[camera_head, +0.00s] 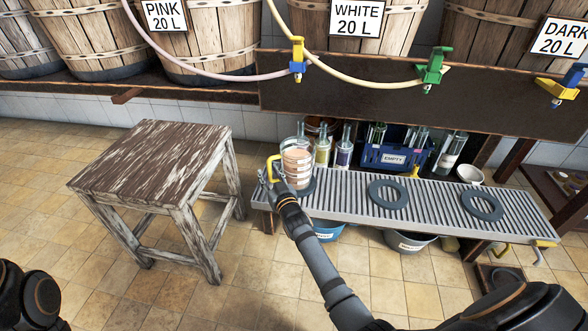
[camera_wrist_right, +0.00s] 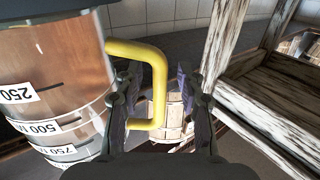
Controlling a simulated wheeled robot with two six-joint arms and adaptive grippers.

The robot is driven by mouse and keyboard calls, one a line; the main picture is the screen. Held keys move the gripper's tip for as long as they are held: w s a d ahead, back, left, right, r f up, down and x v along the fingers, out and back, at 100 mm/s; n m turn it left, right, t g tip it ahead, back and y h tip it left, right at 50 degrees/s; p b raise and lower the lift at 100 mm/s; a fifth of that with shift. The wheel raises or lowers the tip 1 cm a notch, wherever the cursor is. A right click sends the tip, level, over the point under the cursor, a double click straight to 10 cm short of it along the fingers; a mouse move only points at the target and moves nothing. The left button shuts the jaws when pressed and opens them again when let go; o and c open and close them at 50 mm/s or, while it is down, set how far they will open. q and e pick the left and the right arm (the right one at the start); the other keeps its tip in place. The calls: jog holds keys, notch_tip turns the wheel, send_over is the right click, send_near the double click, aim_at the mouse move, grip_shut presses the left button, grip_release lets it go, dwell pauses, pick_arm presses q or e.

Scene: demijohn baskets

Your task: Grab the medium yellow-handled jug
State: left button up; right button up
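The clear jug (camera_head: 297,163) with a yellow handle (camera_head: 273,166) stands upright on a ring at the left end of the slatted bench and holds pinkish liquid. In the right wrist view the jug (camera_wrist_right: 50,85) fills the left side, with volume labels. My right gripper (camera_head: 277,180) is at the handle. In the wrist view its fingers (camera_wrist_right: 156,88) are apart, one on each side of the yellow handle (camera_wrist_right: 160,92), with gaps showing. One finger sits between handle and jug wall. My left gripper is out of view; only a dark part of my left arm shows.
A worn wooden stool (camera_head: 150,160) stands left of the slatted bench (camera_head: 340,205). Bottles (camera_head: 343,148) stand close behind the jug, near a blue crate (camera_head: 390,157). Two grey rings (camera_head: 388,193) lie bare on the bench. Hoses and coloured taps (camera_head: 297,62) hang above.

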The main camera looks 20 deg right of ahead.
grip_shut()
dwell(0.4)
jog(key=shift+r, duration=0.15)
jog(key=shift+r, duration=0.15)
